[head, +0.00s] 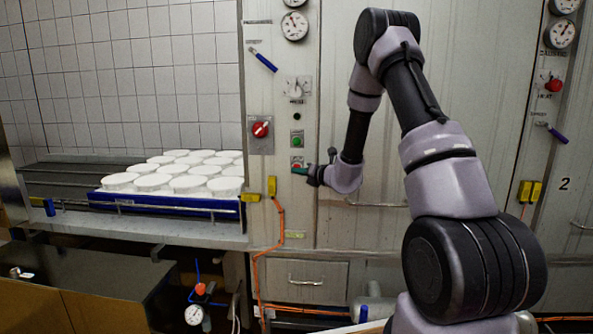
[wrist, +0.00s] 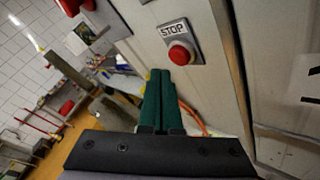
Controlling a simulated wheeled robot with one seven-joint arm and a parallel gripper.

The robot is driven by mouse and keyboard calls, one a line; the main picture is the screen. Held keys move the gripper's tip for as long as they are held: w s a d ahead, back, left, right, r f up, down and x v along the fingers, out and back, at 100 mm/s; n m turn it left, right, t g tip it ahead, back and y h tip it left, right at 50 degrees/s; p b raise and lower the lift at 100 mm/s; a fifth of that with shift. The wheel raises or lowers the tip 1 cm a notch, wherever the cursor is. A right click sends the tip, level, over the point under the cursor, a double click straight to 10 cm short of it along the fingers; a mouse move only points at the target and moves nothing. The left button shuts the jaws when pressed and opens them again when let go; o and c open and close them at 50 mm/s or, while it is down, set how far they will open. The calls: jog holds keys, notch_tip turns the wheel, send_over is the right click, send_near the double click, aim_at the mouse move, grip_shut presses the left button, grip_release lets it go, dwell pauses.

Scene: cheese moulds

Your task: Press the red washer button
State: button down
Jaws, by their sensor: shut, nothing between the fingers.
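The red button (wrist: 180,53) sits on a grey square plate labelled STOP, on the metal panel in the wrist view. It also shows in the head view (head: 297,165), partly covered by my gripper. My gripper (wrist: 157,76) has green fingers, shut together with nothing between them. In the wrist view the fingertips are just to the lower left of the button, apart from it in the picture; I cannot tell the gap in depth. In the head view the gripper (head: 300,171) points left across the lower part of the button's plate.
A green button (head: 297,142) is directly above the red one. A red rotary switch (head: 260,129) is to the left. A blue tray (head: 160,201) of white moulds (head: 188,183) stands on the left counter. Orange cable (head: 279,225) runs down the panel.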

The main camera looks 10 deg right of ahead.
jog(key=s, duration=0.2)
jog(key=s+a, duration=0.1)
jog(key=s, duration=0.1)
jog(key=shift+a, duration=0.2)
dwell(0.5)
jog(key=s+a+r+n+g+y, duration=0.3)
jog(key=s+a+r+n+g, duration=0.15)
jog(key=s+r+n, duration=0.4)
jog(key=s+a+r+n+g+y, duration=0.2)
jog(key=s+a+r+n+g, duration=0.25)
jog(key=s+r+n, duration=0.4)
jog(key=s+d+r+n+g+h, duration=0.1)
jog(key=s+d+n+h, duration=0.1)
jog(key=s+n, duration=0.4)
jog(key=s+d+r+n+g+h, duration=0.15)
jog(key=s+n, duration=0.25)
jog(key=s, duration=0.4)
jog(key=s+d+r+n+t+h, duration=0.1)
jog(key=s+d+n+t+h, duration=0.3)
jog(key=s+d+n+h, duration=0.3)
jog(key=d, duration=0.4)
jog(key=shift+r, duration=0.35)
